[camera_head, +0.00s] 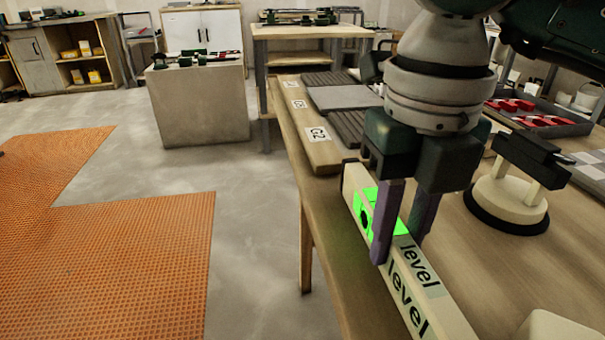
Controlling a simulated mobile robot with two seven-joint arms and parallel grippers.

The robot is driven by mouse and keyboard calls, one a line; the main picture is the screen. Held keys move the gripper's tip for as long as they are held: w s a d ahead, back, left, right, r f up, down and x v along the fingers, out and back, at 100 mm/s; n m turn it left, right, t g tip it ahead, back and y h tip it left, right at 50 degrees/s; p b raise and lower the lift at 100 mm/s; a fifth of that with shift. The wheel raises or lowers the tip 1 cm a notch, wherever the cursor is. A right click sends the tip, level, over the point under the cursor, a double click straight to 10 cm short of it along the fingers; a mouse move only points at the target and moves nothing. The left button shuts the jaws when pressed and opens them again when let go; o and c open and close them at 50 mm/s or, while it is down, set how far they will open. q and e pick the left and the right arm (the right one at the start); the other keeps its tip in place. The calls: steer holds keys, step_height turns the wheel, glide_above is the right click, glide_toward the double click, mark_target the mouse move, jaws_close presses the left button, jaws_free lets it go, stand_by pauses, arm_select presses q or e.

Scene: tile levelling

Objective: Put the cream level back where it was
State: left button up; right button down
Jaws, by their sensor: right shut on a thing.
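The cream level (440,310) is a long bar with a green vial window and the word "level" on its top and side. It lies along the left edge of the wooden table (540,255), its near end cut off by the bottom of the picture. My right gripper (392,235) is shut on the cream level across its green window, one finger on each side. I cannot tell whether the level touches the table or is held just above it. My left gripper is not in view.
A suction lifter (508,200) stands right of the level. Behind my gripper are grey tiles (345,98) beside a "C2" label (318,134). A tray (540,118) with red pieces is at the back right. Orange mats (110,265) lie on the floor at left.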

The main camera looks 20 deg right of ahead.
mark_target(400, 235)
steer(key=shift+f, duration=0.2)
steer(key=c, duration=0.7)
jaws_free()
steer(key=shift+r, duration=0.1)
steer(key=shift+r, duration=0.2)
steer(key=shift+r+p, duration=1.5)
steer(key=shift+r, duration=4.45)
